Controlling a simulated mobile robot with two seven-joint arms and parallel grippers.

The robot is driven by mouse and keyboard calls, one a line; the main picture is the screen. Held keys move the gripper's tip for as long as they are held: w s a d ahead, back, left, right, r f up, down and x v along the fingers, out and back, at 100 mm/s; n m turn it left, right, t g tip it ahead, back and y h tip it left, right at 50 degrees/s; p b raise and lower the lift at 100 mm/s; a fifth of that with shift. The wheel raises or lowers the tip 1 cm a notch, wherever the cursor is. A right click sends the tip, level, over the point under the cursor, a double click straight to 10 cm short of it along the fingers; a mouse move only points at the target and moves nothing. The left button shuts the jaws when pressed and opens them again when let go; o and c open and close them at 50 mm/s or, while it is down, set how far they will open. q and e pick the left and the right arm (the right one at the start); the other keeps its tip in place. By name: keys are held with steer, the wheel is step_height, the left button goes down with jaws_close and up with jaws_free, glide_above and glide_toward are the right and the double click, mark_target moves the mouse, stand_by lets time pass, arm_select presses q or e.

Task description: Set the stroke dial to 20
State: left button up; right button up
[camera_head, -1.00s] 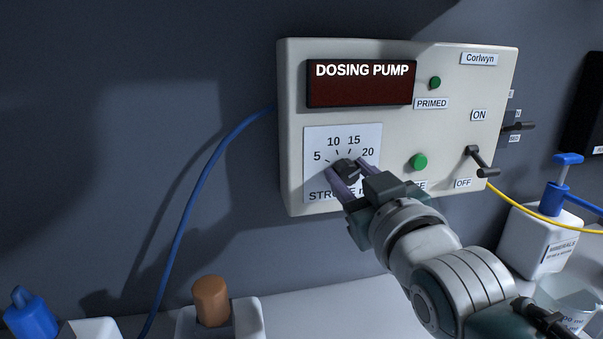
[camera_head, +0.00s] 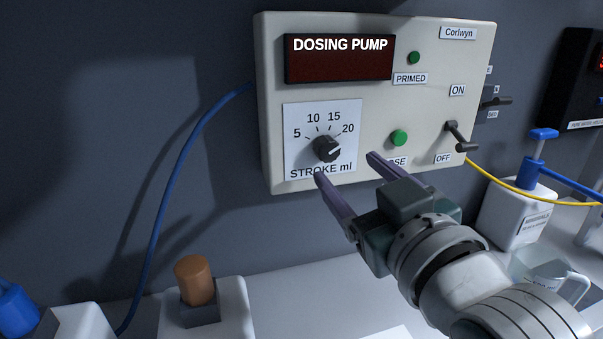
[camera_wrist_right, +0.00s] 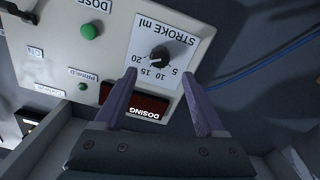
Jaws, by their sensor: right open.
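The stroke dial (camera_head: 326,148) is a black round knob on a white scale plate marked 5, 10, 15 and 20, on the dosing pump's front (camera_head: 385,120). In the head view, its white mark points right and slightly up, toward the 20 side; I cannot tell if it is exactly on 20. My right gripper (camera_head: 346,168) is open and empty, its two purple fingers apart, in front of and below the dial, not touching it. In the right wrist view, the dial (camera_wrist_right: 160,55) shows upside down beyond the fingertips. My left gripper is not in view.
A green button (camera_head: 399,138) and an ON/OFF toggle lever (camera_head: 458,137) are right of the dial. A dark red display (camera_head: 339,62) is above. A brown-topped container (camera_head: 195,280) and a white bottle with a blue pump (camera_head: 515,212) stand below.

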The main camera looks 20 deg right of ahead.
steer(key=shift+s, duration=1.4)
steer(key=shift+d, duration=0.1)
steer(key=s+d+f+m+g, duration=0.1)
steer(key=s+d+f+g, duration=0.1)
steer(key=s+f+g, duration=0.9)
steer(key=s+g, duration=0.4)
steer(key=s, duration=0.8)
step_height(320, 180, up, 32)
steer(key=p, duration=3.1)
steer(key=shift+d+f+t+p, duration=0.25)
steer(key=shift+d+t+p, duration=0.05)
steer(key=shift+d, duration=0.1)
